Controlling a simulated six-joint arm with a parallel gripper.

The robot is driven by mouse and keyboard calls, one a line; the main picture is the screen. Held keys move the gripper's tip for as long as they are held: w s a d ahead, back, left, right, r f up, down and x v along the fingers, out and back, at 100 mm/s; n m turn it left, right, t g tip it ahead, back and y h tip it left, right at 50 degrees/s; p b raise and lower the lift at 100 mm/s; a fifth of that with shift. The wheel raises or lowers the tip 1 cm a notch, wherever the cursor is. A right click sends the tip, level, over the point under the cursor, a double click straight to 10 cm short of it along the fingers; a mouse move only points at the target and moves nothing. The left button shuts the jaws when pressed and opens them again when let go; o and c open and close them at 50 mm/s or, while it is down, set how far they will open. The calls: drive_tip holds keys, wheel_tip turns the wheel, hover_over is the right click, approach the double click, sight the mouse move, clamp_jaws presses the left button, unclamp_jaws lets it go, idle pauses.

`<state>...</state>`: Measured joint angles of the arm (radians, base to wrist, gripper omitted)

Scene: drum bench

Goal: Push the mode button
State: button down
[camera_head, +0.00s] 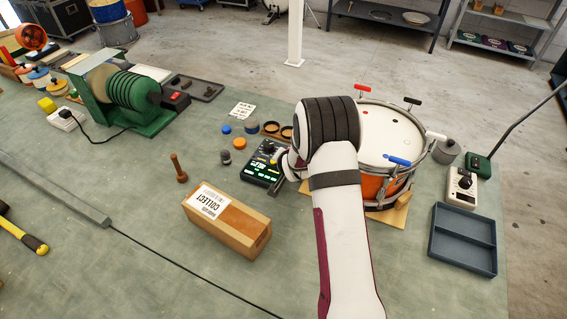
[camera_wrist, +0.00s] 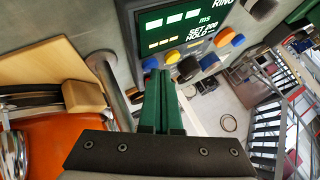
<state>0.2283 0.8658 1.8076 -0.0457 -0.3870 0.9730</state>
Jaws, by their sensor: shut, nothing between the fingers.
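The timer box (camera_head: 261,165), black with a green-lit display, stands on the bench left of the drum. It also shows at the top of the wrist view, where its display (camera_wrist: 182,20) reads "ms" and "SET 200 HOLD". Small coloured knobs or buttons sit by its near edge, including a yellow one (camera_wrist: 172,57) and a dark one (camera_wrist: 188,68). I cannot read which is the mode button. My gripper (camera_wrist: 159,74) has green fingers, shut and empty, pointing at this edge. Contact cannot be told. In the head view my arm's wrist partly hides the fingers beside the box's right side.
The orange drum (camera_head: 374,190) stands close on the right, on a wooden base. A wooden collect box (camera_head: 245,239) is in front, and a wooden peg (camera_head: 179,168) stands to the left. Coloured caps (camera_head: 239,144) lie behind the timer. The bench at front left is mostly clear.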

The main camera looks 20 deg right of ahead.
idle(0.5)
drive_tip(key=shift+r, duration=0.45)
